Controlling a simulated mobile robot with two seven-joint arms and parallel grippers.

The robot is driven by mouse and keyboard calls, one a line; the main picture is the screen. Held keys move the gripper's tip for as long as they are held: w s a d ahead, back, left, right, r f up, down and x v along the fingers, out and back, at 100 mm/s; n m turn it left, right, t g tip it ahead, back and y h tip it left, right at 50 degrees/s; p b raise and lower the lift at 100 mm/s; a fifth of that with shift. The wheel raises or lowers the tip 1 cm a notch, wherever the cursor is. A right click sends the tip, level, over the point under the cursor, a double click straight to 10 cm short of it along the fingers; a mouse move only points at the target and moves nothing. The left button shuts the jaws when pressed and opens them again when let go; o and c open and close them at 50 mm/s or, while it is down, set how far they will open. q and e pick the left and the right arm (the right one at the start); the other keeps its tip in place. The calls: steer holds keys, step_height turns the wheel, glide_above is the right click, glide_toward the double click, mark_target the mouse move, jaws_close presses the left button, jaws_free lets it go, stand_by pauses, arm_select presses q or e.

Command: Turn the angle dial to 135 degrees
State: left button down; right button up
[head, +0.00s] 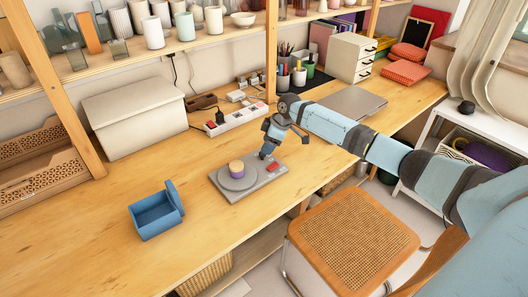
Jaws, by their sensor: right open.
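The angle dial is a grey square base (250,190) lying flat on the wooden desk. A round grey plate (226,181) is on it, with a purple and yellow knob (237,169) standing up from the plate. A red block or button (272,167) is at the right of the base. My right gripper (265,154) points down just behind the base's far right edge, close to the red part and to the right of the knob. It is open and holds nothing visible. Angle marks are too small to read. My left gripper is not in view.
An open blue box (155,214) stands left of the dial. A white power strip (237,120) and a closed laptop (351,102) lie behind. A white storage box (134,111) is at the back left. A cane chair (353,237) stands at the front edge. Desk around the dial is mostly clear.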

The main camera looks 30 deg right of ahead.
mark_target(262, 156)
steer(key=shift+x, duration=2)
